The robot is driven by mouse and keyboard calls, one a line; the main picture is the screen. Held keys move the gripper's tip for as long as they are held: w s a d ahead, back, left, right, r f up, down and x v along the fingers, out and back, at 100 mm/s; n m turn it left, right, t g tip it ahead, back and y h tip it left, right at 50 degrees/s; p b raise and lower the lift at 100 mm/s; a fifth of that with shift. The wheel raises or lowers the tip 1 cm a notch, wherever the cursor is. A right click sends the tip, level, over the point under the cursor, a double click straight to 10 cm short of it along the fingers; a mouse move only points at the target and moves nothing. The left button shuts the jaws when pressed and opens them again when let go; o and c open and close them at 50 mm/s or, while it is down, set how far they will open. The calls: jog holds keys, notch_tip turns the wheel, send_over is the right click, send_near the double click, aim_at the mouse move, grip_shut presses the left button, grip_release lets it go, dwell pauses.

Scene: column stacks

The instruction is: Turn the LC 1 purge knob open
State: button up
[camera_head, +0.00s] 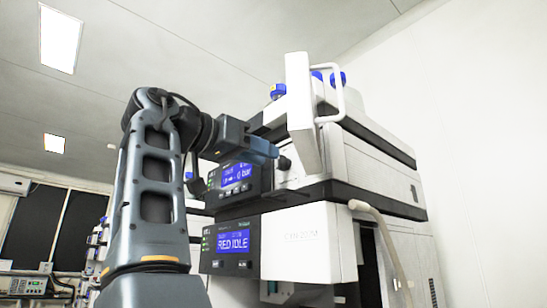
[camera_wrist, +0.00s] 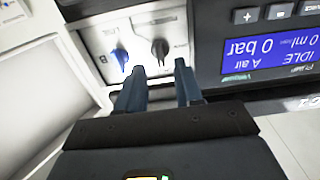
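A dark knob (camera_wrist: 160,48) is on the pale front panel of the upper unit, beside a blue-lit display (camera_wrist: 272,46) reading IDLE and 0 bar. It also shows in the head view (camera_head: 284,163). No LC 1 label is readable, so I cannot tell from lettering that it is the purge knob. My gripper (camera_wrist: 158,68) is open, its two fingers apart, with the knob just beyond the tips and between them in the wrist view. I see no clear contact. In the head view my gripper (camera_head: 268,149) is close to the knob, slightly above and left.
A blue fitting (camera_wrist: 122,58) is beside the knob, close to one finger. A raised white door with a handle (camera_head: 303,112) stands just right of my gripper. A lower unit (camera_head: 300,243) is below, with a display reading RED IDLE. A pale hose (camera_head: 380,225) hangs at the right.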

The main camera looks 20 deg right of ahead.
aim_at(283, 163)
jog(key=shift+x, duration=1.9)
jog(key=shift+c, duration=0.5)
grip_shut()
